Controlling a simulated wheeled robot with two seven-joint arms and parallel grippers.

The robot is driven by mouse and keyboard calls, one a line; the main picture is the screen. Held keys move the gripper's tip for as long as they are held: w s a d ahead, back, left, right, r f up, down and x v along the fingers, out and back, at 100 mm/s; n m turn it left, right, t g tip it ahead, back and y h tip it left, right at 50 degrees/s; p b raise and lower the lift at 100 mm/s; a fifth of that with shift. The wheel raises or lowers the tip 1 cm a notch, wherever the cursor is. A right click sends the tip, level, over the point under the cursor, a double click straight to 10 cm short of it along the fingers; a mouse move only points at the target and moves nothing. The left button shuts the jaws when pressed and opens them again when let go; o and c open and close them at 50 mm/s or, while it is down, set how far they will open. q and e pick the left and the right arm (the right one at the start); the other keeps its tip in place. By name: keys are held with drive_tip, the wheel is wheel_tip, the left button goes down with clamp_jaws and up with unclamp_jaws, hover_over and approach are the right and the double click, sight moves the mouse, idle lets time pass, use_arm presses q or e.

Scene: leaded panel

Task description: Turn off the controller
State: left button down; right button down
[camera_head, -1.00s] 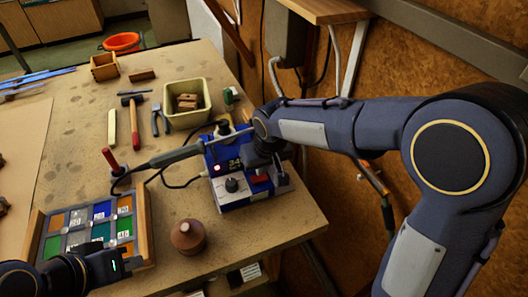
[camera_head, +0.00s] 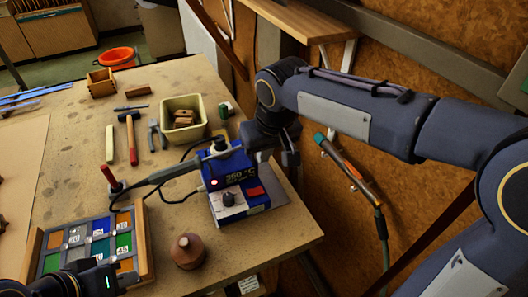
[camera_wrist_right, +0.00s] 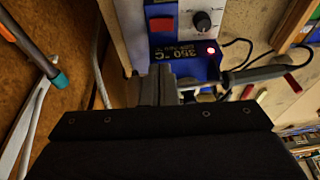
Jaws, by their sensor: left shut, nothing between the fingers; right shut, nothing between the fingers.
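The controller (camera_head: 238,172) is a blue box with a pale front panel on the table's right part. It has a "350 °C" marking, a red switch (camera_head: 256,191), a black knob (camera_head: 228,199) and a glowing red light (camera_head: 214,183). The wrist view also shows the switch (camera_wrist_right: 162,24), knob (camera_wrist_right: 203,20) and lit light (camera_wrist_right: 211,50). My right gripper (camera_head: 292,170) is shut and empty, just right of the controller and apart from the switch; its fingers show in the wrist view (camera_wrist_right: 158,92). My left gripper (camera_head: 112,277) is shut and empty at the lower left, by the glass tray.
A soldering iron (camera_head: 165,175) lies left of the controller, its cable nearby. A tray of coloured glass (camera_head: 146,250), a brown pot (camera_head: 187,252), a cream bin (camera_head: 203,110), a hammer (camera_head: 131,140) and pliers (camera_head: 152,137) stand around. A wall stands at right.

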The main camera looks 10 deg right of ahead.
use_arm(q)
drive_tip(key=shift+f, duration=0.15)
use_arm(e)
drive_tip(key=shift+f, duration=0.1)
use_arm(q)
wheel_tip(320, 180, down, 6)
drive_tip(key=b, duration=0.6)
drive_tip(key=shift+f+b, duration=0.25)
drive_tip(key=shift+b, duration=0.15)
drive_tip(key=shift+f+b, duration=0.6)
drive_tip(key=shift+f, duration=0.1)
use_arm(e)
drive_tip(key=shift+s+a+r, duration=0.25)
drive_tip(key=shift+s+a, duration=0.05)
drive_tip(key=shift+a, duration=0.25)
use_arm(q)
drive_tip(key=shift+f+b, duration=0.4)
drive_tip(key=shift+b, duration=0.1)
use_arm(e)
hover_over(251, 191)
drive_tip(key=f, duration=0.8)
drive_tip(key=s+f, duration=0.1)
drive_tip(key=f, duration=0.3)
drive_tip(key=shift+d, duration=0.35)
drive_tip(key=shift+a+f, duration=0.1)
drive_tip(key=shift+f, duration=0.7)
